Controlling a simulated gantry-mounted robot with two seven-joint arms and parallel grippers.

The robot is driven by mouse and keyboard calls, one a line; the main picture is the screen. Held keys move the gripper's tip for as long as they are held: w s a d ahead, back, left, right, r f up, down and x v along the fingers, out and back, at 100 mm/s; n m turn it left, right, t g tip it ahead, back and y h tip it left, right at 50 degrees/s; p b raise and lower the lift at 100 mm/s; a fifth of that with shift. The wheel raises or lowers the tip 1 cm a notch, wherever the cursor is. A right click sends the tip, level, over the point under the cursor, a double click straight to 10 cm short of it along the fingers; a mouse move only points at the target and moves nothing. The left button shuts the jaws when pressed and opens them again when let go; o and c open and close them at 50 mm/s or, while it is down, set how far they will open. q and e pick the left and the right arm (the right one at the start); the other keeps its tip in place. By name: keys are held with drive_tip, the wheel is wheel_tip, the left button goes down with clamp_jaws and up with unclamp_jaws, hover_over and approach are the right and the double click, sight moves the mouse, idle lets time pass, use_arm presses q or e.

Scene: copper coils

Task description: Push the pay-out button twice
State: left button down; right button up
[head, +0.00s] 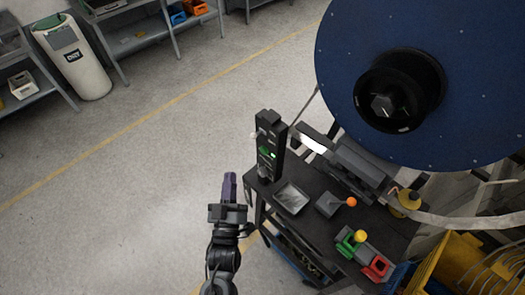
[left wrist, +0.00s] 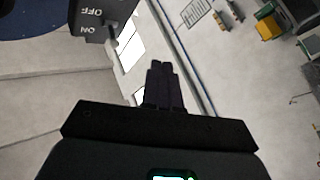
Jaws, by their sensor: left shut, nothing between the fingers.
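My left gripper (head: 229,183) is shut and empty, fingers pointing up the picture, left of the black bench and apart from it. Its closed fingers also show in the left wrist view (left wrist: 163,82). A dark upright control post (head: 269,145) with a small green light or button (head: 265,151) stands at the bench's left end, above and right of the gripper. A control box at the front carries a green part (head: 347,246), a yellow knob (head: 360,236) and a red part (head: 376,267). I cannot read which one is the pay-out button. My right gripper is not in view.
A large blue reel (head: 430,60) stands behind the bench (head: 335,240). The bench bears a grey tray (head: 292,198), an orange-knobbed lever (head: 351,202) and a yellow bottle (head: 405,201). A dark ON/OFF switch box (left wrist: 97,16) shows in the left wrist view.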

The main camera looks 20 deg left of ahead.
sight(264, 150)
use_arm(q)
drive_tip(key=shift+w, duration=0.15)
drive_tip(key=w+d+b, duration=0.3)
drive_tip(key=w+d, duration=0.1)
drive_tip(key=w, duration=0.3)
drive_tip(key=shift+w+d, duration=0.2)
drive_tip(key=shift+w+d, duration=0.1)
idle(2.2)
drive_tip(key=shift+w+d, duration=0.15)
drive_tip(key=shift+w, duration=0.1)
drive_tip(key=shift+w+d+b, duration=0.2)
drive_tip(key=shift+w+b, duration=0.1)
drive_tip(key=shift+w, duration=0.15)
idle(0.9)
drive_tip(key=shift+s+a, duration=0.1)
drive_tip(key=shift+s, duration=0.1)
drive_tip(key=shift+s+a+p, duration=0.35)
drive_tip(key=shift+s+p, duration=0.15)
drive_tip(key=shift+s, duration=0.1)
drive_tip(key=shift+s, duration=0.1)
